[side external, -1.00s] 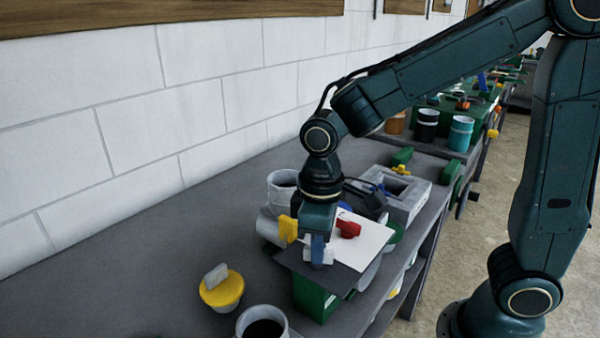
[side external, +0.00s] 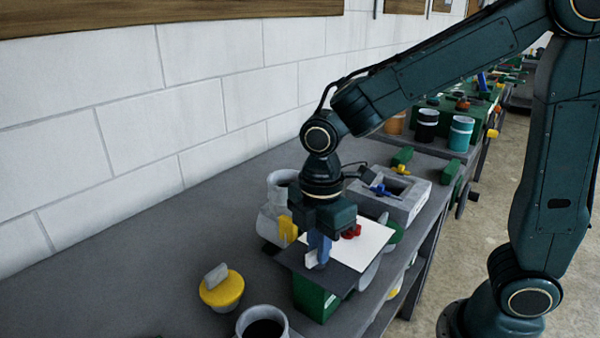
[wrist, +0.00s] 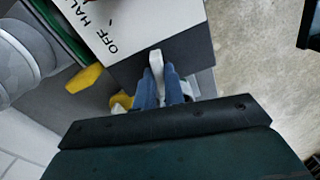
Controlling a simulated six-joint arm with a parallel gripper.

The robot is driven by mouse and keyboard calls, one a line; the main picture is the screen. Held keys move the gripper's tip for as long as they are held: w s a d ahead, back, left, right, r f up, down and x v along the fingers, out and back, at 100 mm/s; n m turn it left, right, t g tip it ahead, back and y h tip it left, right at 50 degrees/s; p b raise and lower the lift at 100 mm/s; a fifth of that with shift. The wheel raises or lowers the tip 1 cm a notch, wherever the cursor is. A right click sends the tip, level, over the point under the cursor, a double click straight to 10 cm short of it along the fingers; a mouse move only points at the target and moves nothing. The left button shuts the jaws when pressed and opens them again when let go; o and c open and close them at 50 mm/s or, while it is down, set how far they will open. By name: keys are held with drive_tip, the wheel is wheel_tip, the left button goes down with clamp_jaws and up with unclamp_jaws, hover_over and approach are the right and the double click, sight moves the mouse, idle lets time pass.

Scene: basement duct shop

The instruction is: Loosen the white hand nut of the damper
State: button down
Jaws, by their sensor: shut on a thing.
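The white hand nut (side external: 311,260) is at the front edge of the damper's dark plate (side external: 335,275). My gripper (side external: 319,248) points down over that plate, and its blue fingers are shut on the nut. In the wrist view the nut (wrist: 156,62) sticks out between the two fingers (wrist: 160,88). The damper's white label plate (side external: 370,237) carries a red handle (side external: 352,231). In the wrist view the label plate (wrist: 137,32) shows the words OFF and HALF. The fingers hide part of the nut.
A yellow part (side external: 288,228) stands close to the left of my gripper. A yellow-lidded pot (side external: 222,290) and a grey cup (side external: 262,323) are on the bench in front. A grey box with a blue handle (side external: 384,191) is behind. Bare bench lies to the left.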

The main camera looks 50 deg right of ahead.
drive_tip(key=shift+n, duration=1.2)
drive_tip(key=c, duration=1.5)
unclamp_jaws()
drive_tip(key=shift+r, duration=0.15)
wheel_tip(320, 180, up, 14)
drive_tip(key=shift+f, duration=0.2)
